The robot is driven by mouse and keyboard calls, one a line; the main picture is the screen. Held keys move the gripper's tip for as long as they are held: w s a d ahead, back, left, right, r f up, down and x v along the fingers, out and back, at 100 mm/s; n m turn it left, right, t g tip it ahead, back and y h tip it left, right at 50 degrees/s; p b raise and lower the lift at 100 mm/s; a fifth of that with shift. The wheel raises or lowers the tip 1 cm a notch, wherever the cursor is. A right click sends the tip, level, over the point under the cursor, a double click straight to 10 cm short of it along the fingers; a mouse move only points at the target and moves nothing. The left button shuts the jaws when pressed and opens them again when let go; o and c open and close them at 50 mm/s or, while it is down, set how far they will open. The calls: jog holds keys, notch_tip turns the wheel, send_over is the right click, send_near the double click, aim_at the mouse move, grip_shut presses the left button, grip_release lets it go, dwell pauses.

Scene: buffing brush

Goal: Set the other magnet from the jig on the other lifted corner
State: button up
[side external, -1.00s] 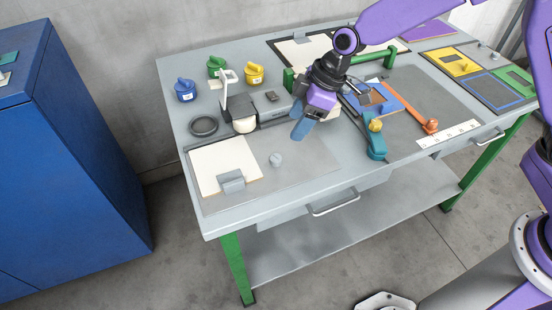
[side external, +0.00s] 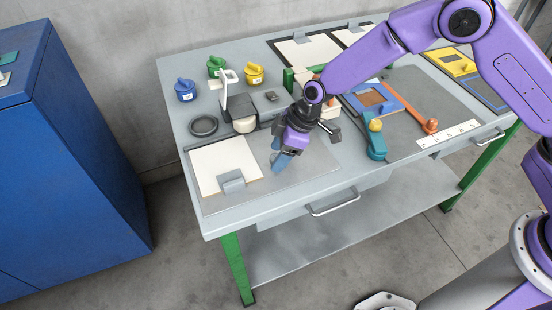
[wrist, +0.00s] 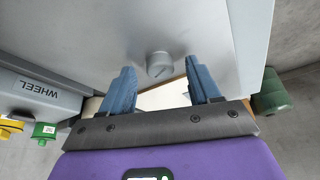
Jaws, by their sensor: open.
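My gripper (side external: 282,161) is open and empty, pointing down low over the grey mat (side external: 310,168), right of the cream sheet (side external: 222,160). In the wrist view, a small round grey piece (wrist: 159,66) stands on the mat between and just beyond the two blue fingertips, apart from both. My gripper hides it in the side view. A grey block (side external: 232,181) sits on the sheet's near edge. A strip of the sheet (wrist: 165,97) shows between the fingers in the wrist view. I cannot tell which pieces are magnets or whether a sheet corner is lifted.
The buffing machine with its pale wheel (side external: 244,125) stands behind my gripper, beside a dark ring (side external: 203,125). Blue (side external: 185,90), green and yellow knobbed pots stand at the back. A teal tool with a yellow ball (side external: 376,140) lies to the right. The mat's front is clear.

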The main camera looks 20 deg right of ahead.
jog(key=shift+a+f, duration=0.1)
jog(key=shift+f, duration=0.15)
jog(key=shift+c, duration=0.3)
grip_shut()
jog(key=shift+r, duration=0.1)
